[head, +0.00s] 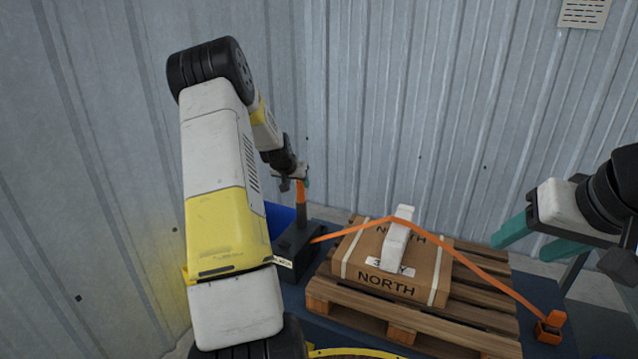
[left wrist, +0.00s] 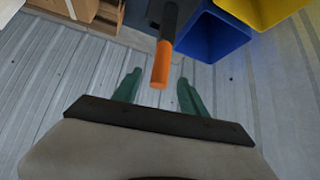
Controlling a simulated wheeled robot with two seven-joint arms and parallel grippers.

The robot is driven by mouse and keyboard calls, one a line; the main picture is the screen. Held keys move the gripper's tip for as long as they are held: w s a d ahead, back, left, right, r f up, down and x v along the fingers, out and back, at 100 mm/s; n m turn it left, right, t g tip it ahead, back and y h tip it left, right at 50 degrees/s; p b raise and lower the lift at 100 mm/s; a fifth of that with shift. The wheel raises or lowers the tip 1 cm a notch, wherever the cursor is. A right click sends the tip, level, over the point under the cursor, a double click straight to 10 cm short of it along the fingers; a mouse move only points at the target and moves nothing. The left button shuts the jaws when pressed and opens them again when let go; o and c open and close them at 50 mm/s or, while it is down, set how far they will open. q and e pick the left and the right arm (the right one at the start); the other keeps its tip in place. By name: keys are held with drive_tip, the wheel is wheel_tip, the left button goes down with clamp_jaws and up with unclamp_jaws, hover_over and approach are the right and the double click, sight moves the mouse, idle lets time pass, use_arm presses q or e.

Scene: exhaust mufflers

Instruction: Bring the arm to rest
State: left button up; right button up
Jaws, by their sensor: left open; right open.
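My left arm reaches in from the left of the head view, and its gripper (head: 300,178) is at the far end, by an upright orange-tipped handle (head: 300,192). In the left wrist view my left gripper (left wrist: 160,92) has its two green fingers spread apart. The orange handle end (left wrist: 161,64) shows between and beyond them, and the fingers do not close on it. My right gripper (head: 528,240) is at the right of the head view, its teal fingers apart and nothing between them.
A cardboard box (head: 435,262) marked NORTH sits on a wooden pallet (head: 460,338). An orange strap (head: 348,230) runs over it from a dark block (head: 296,243) to an orange buckle (head: 550,325). Blue (left wrist: 212,35) and yellow (left wrist: 262,8) bins stand near the handle. Corrugated walls (head: 400,90) close the back.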

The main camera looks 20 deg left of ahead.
use_arm(q)
drive_tip(key=shift+s+r, duration=0.1)
idle(0.3)
drive_tip(key=s+d+r+m+g+h, duration=0.1)
drive_tip(key=s+d+r, duration=1.6)
drive_tip(key=r, duration=0.2)
drive_tip(key=s+d+h, duration=0.1)
drive_tip(key=s+d, duration=0.3)
drive_tip(key=s, duration=0.8)
drive_tip(key=s+d+r+m+g+h, duration=0.1)
drive_tip(key=s+d, duration=0.4)
drive_tip(key=s, duration=0.6)
drive_tip(key=shift+s+d, duration=0.15)
drive_tip(key=shift+s, duration=0.2)
drive_tip(key=shift+w+r, duration=0.1)
drive_tip(key=shift+w, duration=0.05)
